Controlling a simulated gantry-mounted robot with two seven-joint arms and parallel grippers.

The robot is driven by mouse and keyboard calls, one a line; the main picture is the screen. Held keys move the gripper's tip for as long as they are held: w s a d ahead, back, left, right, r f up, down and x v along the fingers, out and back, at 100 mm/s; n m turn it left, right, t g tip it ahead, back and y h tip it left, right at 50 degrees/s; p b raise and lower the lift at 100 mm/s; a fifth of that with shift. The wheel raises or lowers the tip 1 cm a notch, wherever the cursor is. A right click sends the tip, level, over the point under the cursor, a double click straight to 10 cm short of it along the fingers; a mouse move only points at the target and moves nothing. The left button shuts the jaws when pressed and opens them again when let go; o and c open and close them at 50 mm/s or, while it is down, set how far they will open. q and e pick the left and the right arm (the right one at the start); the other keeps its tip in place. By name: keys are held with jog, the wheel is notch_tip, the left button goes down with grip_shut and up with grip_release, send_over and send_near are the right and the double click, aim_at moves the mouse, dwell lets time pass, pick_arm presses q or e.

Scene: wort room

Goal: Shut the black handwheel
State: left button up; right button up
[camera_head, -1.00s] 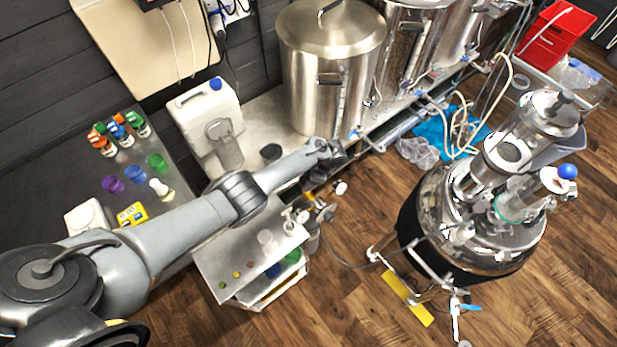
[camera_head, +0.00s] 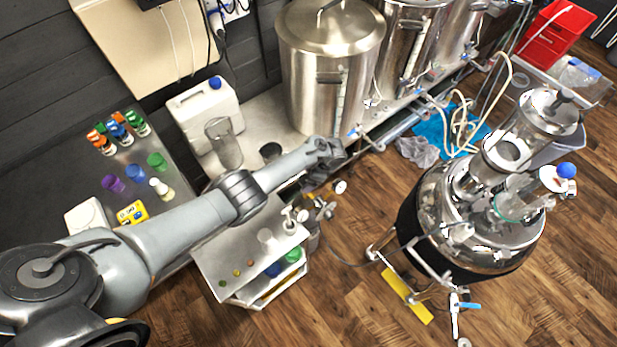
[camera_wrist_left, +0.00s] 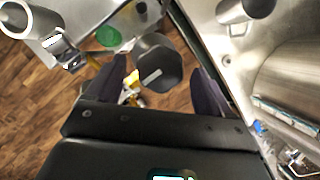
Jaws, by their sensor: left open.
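The black handwheel (camera_wrist_left: 158,63) shows in the left wrist view as a dark, faceted knob with a pale mark on its face. It lies between the two fingers of my left gripper (camera_wrist_left: 158,78), with a visible gap on each side. The gripper is open, and I cannot tell how far the wheel is below the fingertips. In the head view my left gripper (camera_head: 328,165) is above the floor between the bench and the small cart, and the handwheel is hard to make out beneath it. My right gripper is in neither view.
Brass fittings and a gauge (camera_head: 340,187) sit close by the gripper. The small steel cart (camera_head: 225,265) stands to the left, the bench with steel kettles (camera_head: 330,80) behind. A large steel vessel (camera_head: 475,220) stands to the right, with open wooden floor between.

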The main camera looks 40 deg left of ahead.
pick_arm(q)
jog(key=p+v, duration=0.2)
jog(key=v, duration=0.8)
jog(key=shift+r, duration=0.3)
